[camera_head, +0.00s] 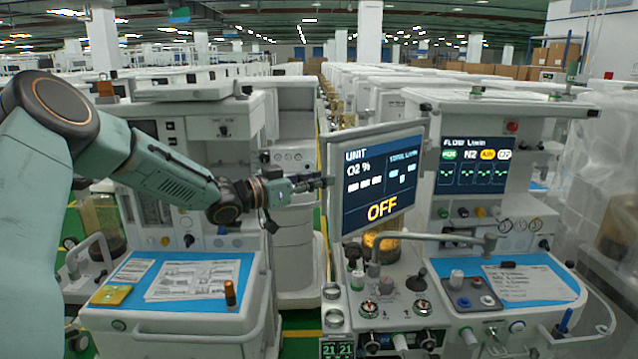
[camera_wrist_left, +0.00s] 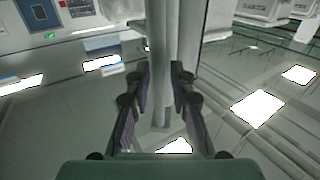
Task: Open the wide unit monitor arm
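The wide unit's monitor (camera_head: 405,165) is a grey-framed screen reading "UNIT", "O2 %" and "OFF". It stands upright and angled at the front left of the right-hand cart. A grey jointed bar (camera_head: 440,238) runs below and to the right of it. My left gripper (camera_head: 326,182) is at the monitor's left edge, about mid-height. In the left wrist view the fingers (camera_wrist_left: 161,90) are apart, one on each side of the grey vertical edge (camera_wrist_left: 163,50). A narrow gap seems to show beside the edge; contact is not clear. My right gripper is not in view.
The right-hand cart has a flow display (camera_head: 472,165), knobs and a blue work surface (camera_head: 535,262). Another cart on the left carries papers (camera_head: 200,280) and an orange-capped vial (camera_head: 230,294) on a blue mat. Clear plastic sheeting (camera_head: 612,170) hangs at the far right.

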